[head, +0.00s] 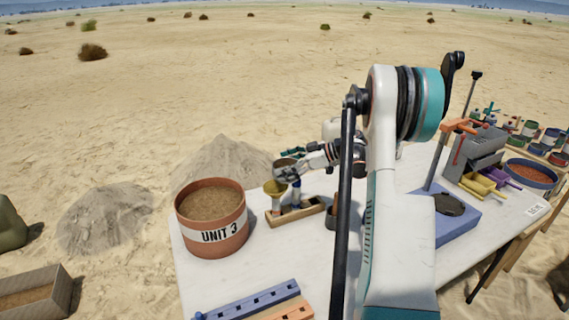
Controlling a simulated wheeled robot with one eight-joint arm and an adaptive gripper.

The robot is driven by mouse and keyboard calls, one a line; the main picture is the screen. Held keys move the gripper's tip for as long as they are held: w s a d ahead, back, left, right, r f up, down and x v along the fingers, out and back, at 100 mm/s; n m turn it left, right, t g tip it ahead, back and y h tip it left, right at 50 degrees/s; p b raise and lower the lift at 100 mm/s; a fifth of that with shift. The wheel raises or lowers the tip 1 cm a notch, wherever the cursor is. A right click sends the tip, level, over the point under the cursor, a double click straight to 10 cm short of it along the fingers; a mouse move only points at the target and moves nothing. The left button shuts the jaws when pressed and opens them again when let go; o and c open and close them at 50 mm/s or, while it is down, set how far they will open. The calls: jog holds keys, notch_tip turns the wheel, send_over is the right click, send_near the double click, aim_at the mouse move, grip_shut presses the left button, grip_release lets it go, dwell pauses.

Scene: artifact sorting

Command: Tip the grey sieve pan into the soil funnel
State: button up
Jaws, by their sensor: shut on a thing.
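My gripper (301,162) is in the middle of the head view, above the left part of the white table, and is shut on the small grey sieve pan (285,164). The pan is close above a yellowish funnel (275,187), with its dark round opening partly showing. It looks tilted, but its exact angle and any soil in it are too small to tell. The funnel sits over a wooden stand (296,214) with small blue and pale containers. The fingertips are small and partly hidden by the pan.
A terracotta tub of soil marked UNIT 3 (212,220) stands left of the stand. A blue rack (248,302) lies at the front. To the right are a blue base with a post (455,222) and a grey machine (477,150). My arm hides the table's middle.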

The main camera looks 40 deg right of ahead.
jog(key=shift+a+r+n+h+p, duration=0.2)
jog(key=shift+r+n+h+p, duration=0.2)
jog(key=shift+r+p, duration=0.25)
jog(key=h+p, duration=0.1)
jog(key=r+n+g+h+p, duration=0.1)
jog(key=p, duration=0.1)
jog(key=shift+a+n+h, duration=0.1)
jog(key=shift+n+h, duration=0.2)
jog(key=shift+h, duration=0.1)
jog(key=shift+f, duration=0.2)
jog(key=shift+s+a+r+n+h, duration=0.15)
jog(key=shift+r+n+h, duration=0.15)
jog(key=shift+h, duration=0.3)
jog(key=shift+f, duration=0.15)
